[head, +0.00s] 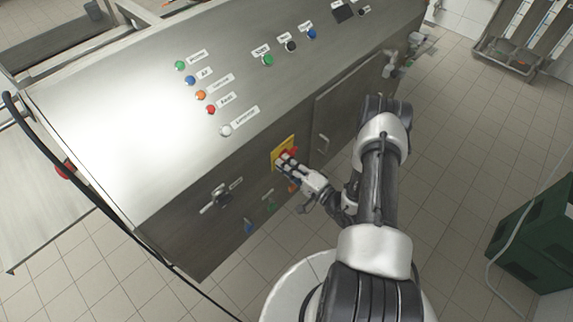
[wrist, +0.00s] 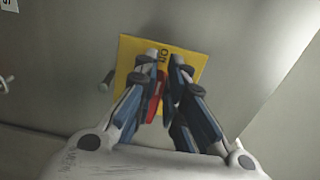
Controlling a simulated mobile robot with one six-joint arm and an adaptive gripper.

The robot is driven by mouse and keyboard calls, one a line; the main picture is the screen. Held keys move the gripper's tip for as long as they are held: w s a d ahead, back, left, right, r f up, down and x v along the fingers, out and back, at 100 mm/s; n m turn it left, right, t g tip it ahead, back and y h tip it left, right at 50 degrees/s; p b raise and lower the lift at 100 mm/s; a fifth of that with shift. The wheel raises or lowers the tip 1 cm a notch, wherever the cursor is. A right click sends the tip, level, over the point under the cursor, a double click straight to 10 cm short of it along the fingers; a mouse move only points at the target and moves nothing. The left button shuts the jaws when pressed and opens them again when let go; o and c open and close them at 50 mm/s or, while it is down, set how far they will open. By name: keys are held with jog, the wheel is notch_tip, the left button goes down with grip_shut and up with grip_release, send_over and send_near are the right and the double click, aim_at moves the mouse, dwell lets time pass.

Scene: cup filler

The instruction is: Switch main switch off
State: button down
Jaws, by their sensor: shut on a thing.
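The main switch is a red knob on a yellow plate (head: 277,158) on the front panel of the steel machine. In the wrist view the yellow plate (wrist: 126,62) fills the middle, and the red knob (wrist: 154,97) shows between my fingers. My gripper (head: 288,160) is at the plate, with its fingers closed around the knob. The fingers also show in the wrist view (wrist: 163,68). They hide much of the knob, so I cannot tell its exact angle. Part of the plate's lettering shows above the fingertips.
Coloured buttons, including a red one (head: 210,110), line the sloped top. A door handle (head: 323,144) is to the right of the switch. A green crate (head: 530,235) stands at the far right; tiled floor between is free.

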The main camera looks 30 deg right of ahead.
jog(key=c, duration=1.7)
grip_release()
jog(key=shift+o, duration=0.2)
jog(key=v, duration=1.2)
